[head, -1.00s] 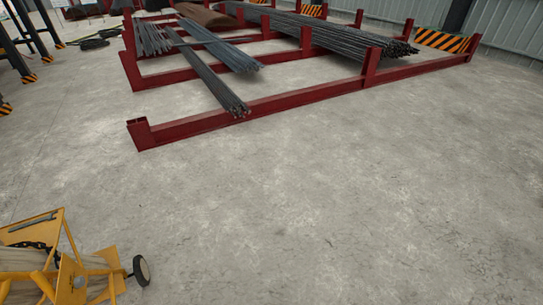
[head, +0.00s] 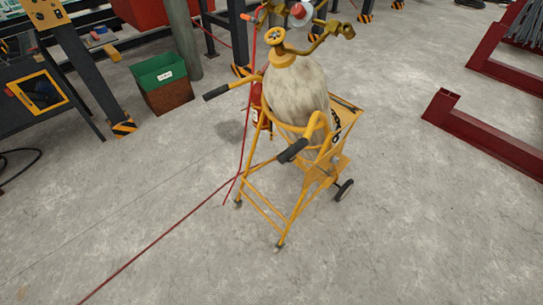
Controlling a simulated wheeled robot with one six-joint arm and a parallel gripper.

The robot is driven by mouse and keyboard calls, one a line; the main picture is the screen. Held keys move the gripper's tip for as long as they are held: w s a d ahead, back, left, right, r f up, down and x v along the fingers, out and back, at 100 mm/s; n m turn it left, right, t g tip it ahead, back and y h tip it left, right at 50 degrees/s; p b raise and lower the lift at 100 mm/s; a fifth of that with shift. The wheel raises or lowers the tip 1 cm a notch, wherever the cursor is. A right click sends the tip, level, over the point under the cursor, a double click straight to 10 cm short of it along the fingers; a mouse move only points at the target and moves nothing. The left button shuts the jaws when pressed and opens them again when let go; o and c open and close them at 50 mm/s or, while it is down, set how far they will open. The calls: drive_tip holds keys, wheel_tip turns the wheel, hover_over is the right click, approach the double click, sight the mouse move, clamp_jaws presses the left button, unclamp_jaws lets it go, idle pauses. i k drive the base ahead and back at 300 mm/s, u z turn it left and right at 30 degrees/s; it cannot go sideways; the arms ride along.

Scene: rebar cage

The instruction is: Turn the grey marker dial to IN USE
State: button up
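A pale gas cylinder (head: 296,88) stands in a yellow wheeled trolley (head: 262,205) at the middle of the head view. Yellow valve fittings (head: 290,48) sit at its top. A small grey round disc (head: 300,18) with a red part shows above the fittings, near the top edge. I cannot tell whether this disc is the marker dial, and no IN USE lettering can be read. My gripper is not in view.
A red fire extinguisher (head: 259,103) is partly hidden behind the trolley. A green bin (head: 160,77) and a dark workbench (head: 40,100) stand at left. A red line (head: 150,252) runs across the floor. Red rack beams (head: 490,130) lie at right. The front floor is clear.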

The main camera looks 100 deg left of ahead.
sight(335, 160)
drive_tip(key=u, duration=2.75)
drive_tip(key=i, duration=1)
drive_tip(key=u, duration=1.3)
drive_tip(key=i, duration=0.35)
drive_tip(key=z, duration=1.15)
